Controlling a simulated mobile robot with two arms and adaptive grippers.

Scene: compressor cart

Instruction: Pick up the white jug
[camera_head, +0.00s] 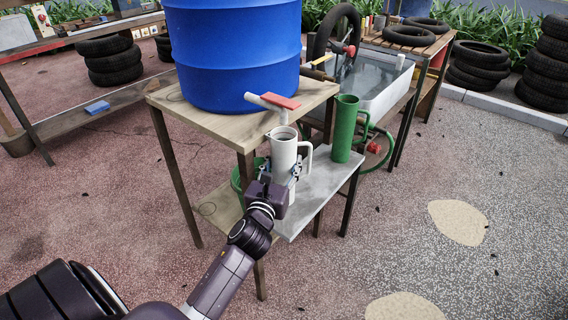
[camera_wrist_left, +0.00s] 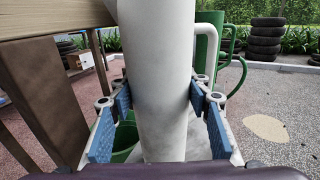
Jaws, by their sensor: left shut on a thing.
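The white jug (camera_head: 284,150) is a tall, upright cylinder with a handle on its right side, in front of the wooden table's right corner. My left gripper (camera_head: 279,172) is shut on the jug's body, one finger on each side. In the left wrist view the jug (camera_wrist_left: 155,80) fills the middle, between the blue pads of my gripper (camera_wrist_left: 155,105). Whether its base touches the grey shelf is hidden by my gripper and wrist. My right gripper is not in view.
A green jug (camera_head: 346,130) stands right of the white one on the grey shelf (camera_head: 318,185). A white tap with a red handle (camera_head: 280,101) juts out just above the white jug. A blue barrel (camera_head: 232,50) stands on the wooden table (camera_head: 190,118). A green bucket (camera_wrist_left: 125,138) is low behind.

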